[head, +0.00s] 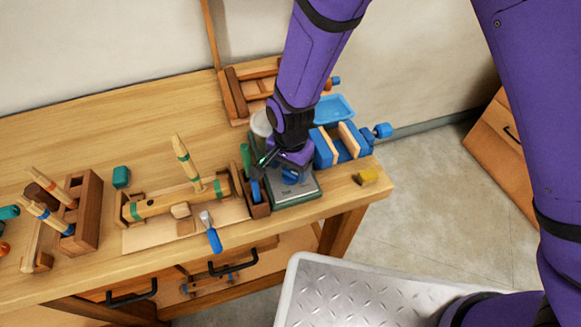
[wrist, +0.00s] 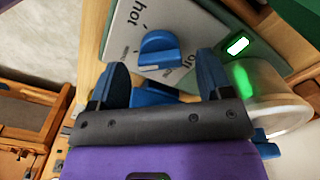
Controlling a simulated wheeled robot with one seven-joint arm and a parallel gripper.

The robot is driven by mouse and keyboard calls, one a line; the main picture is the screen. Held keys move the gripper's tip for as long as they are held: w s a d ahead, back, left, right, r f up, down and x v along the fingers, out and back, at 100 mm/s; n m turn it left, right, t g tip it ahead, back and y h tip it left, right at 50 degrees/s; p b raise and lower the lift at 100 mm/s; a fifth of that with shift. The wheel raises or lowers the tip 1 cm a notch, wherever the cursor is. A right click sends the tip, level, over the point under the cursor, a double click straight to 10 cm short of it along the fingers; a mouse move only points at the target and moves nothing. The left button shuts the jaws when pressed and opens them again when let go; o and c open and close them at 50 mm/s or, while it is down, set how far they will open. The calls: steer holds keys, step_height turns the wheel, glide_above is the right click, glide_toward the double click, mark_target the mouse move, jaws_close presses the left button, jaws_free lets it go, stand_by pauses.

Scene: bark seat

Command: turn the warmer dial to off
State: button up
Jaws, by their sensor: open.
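The warmer (head: 297,196) is a green box with a grey face on the bench, near its right end. In the wrist view its grey face (wrist: 178,20) carries the printed words "hot" and "off". The blue warmer dial (wrist: 160,50) sits on that face; it also shows in the head view (head: 291,177), partly under my gripper. I cannot tell which mark the dial points to. A green light (wrist: 237,46) glows on the warmer. My gripper (wrist: 163,74) is open, its blue fingertips just short of the dial, one to each side; I see no contact.
A pale jar (wrist: 275,98) stands close beside my gripper. A blue-jawed vise (head: 340,144) and a blue tray (head: 334,108) are to the right. A wooden lathe-like holder (head: 180,200) and a blue-handled tool (head: 212,232) lie to the left. A yellow block (head: 367,177) sits near the bench's right edge.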

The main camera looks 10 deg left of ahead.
steer(key=shift+f, duration=0.5)
steer(key=c, duration=0.9)
